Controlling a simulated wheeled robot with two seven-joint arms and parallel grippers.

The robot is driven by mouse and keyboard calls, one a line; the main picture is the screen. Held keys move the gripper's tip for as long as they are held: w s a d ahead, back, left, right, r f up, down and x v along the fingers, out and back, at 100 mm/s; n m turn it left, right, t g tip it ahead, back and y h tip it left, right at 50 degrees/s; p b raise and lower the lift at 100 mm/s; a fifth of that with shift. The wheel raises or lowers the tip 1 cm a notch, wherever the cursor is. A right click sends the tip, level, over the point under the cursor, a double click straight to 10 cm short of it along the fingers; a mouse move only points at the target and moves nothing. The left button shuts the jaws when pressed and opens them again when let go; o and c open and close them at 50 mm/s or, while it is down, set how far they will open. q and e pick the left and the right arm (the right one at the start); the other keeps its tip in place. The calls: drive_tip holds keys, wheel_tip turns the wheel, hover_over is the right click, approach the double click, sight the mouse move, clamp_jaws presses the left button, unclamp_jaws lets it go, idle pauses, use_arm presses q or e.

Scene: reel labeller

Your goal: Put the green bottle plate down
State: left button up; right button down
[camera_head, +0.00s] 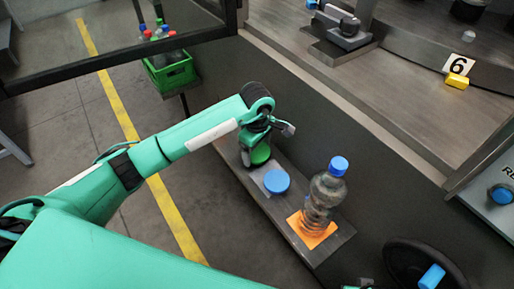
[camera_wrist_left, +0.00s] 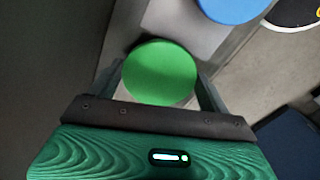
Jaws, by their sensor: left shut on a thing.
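The green bottle plate (camera_head: 261,153) is a round green disc at the far end of a narrow grey shelf (camera_head: 330,241). My left gripper (camera_head: 255,151) is shut on it from above, and the wrist partly covers it in the head view. In the left wrist view, the green plate (camera_wrist_left: 160,72) sits between the two fingers (camera_wrist_left: 159,80), over a pale patch of the shelf. Whether its underside touches the shelf cannot be told.
A blue disc (camera_head: 277,181) lies on the shelf beside the green plate. A clear bottle with a blue cap (camera_head: 325,195) stands upright on an orange patch (camera_head: 312,241) nearer me. A green crate of bottles (camera_head: 171,76) stands behind. A yellow number 6 marker (camera_head: 457,80) is on the right-hand counter.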

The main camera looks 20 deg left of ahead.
sight(257, 152)
use_arm(q)
drive_tip(key=shift+f, duration=0.1)
use_arm(e)
drive_tip(key=shift+r, duration=0.1)
use_arm(q)
drive_tip(key=o, duration=1)
drive_tip(key=shift+o, duration=0.2)
use_arm(e)
drive_tip(key=shift+r, duration=0.35)
drive_tip(key=shift+w, duration=0.1)
use_arm(q)
drive_tip(key=shift+r, duration=0.55)
wheel_tip(257, 152, up, 11)
drive_tip(key=shift+r, duration=0.15)
use_arm(e)
drive_tip(key=shift+f, duration=0.45)
drive_tip(key=shift+a, duration=0.15)
